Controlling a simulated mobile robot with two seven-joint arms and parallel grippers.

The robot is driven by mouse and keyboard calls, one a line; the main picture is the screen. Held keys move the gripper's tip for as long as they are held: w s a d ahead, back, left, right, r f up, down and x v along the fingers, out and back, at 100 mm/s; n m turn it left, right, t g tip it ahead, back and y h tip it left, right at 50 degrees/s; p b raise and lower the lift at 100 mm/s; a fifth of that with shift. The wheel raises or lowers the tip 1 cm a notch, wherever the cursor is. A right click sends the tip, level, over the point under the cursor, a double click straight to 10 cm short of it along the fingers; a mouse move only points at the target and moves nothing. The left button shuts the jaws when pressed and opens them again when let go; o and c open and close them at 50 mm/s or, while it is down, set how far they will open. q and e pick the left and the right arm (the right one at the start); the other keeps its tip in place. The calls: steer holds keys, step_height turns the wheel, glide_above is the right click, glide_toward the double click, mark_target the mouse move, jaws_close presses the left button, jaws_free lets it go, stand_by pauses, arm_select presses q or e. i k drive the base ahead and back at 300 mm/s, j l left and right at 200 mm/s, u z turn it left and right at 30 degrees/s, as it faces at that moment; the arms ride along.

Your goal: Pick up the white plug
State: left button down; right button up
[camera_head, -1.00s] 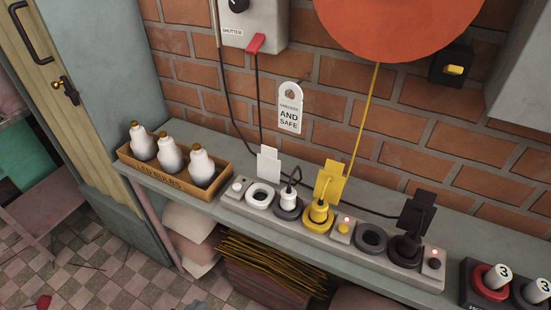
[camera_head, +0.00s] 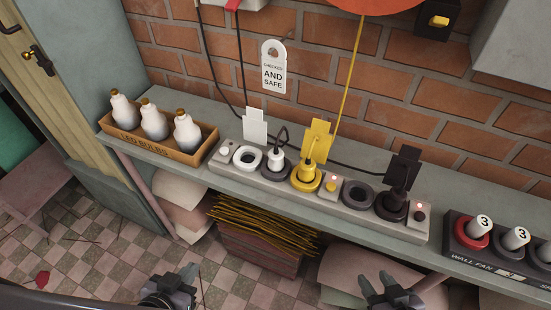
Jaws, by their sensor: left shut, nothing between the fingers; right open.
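The white plug (camera_head: 276,161) stands upright in a dark round socket of the grey power strip (camera_head: 340,212) on the shelf. A dark cord loops from its top. Left of it is an empty white ring socket (camera_head: 247,158); right of it is a yellow plug (camera_head: 306,174) in a yellow socket. A black plug (camera_head: 393,203) sits in a dark socket further right, past an empty dark socket (camera_head: 357,194). My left gripper (camera_head: 187,274) is shut and empty, low at the bottom left. My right gripper (camera_head: 379,285) is open and empty at the bottom right. Both are apart from the plug, nearer the camera.
A box of LED bulbs (camera_head: 160,146) stands left of the strip. A dark tray (camera_head: 484,252) with numbered plugs is at the right. White, yellow and black cards (camera_head: 255,126) stand behind the strip. A brick wall (camera_head: 330,75) closes the back.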

mark_target(276, 163)
steer(key=z, duration=1.55)
steer(key=k+j+z, duration=0.15)
steer(key=k+j, duration=0.3)
steer(key=k, duration=0.15)
steer(key=k+j, duration=0.1)
steer(key=j, duration=0.25)
steer(key=i, duration=0.15)
